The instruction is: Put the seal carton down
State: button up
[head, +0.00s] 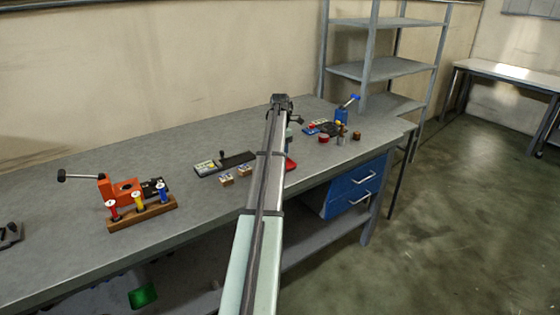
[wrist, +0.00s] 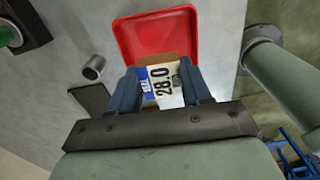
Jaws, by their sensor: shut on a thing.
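The seal carton (wrist: 160,84) is a small box with a brown top edge and a white and blue label reading "SEAL 28.0". It sits between the two blue fingers of my gripper (wrist: 160,76), which is shut on it. A red tray (wrist: 157,28) lies just beyond the carton in the wrist view, and the carton overlaps its near edge. I cannot tell whether the carton touches the tray. In the head view only a part of the red tray (head: 291,164) shows beside my arm; my arm hides the held carton and the fingertips.
Two small cartons (head: 227,181) stand left of my arm, near a dark device (head: 225,163). An orange device (head: 122,190) with a wooden rack (head: 142,214) is farther left. Jars (head: 324,138) and a blue-handled device (head: 341,115) stand at right. A metal cylinder (wrist: 93,67) is near the tray.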

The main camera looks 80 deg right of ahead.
jog(key=shift+f, duration=2.15)
jog(key=shift+f, duration=0.15)
jog(key=o, duration=1)
notch_tip(320, 180, up, 12)
jog(key=shift+r, duration=0.15)
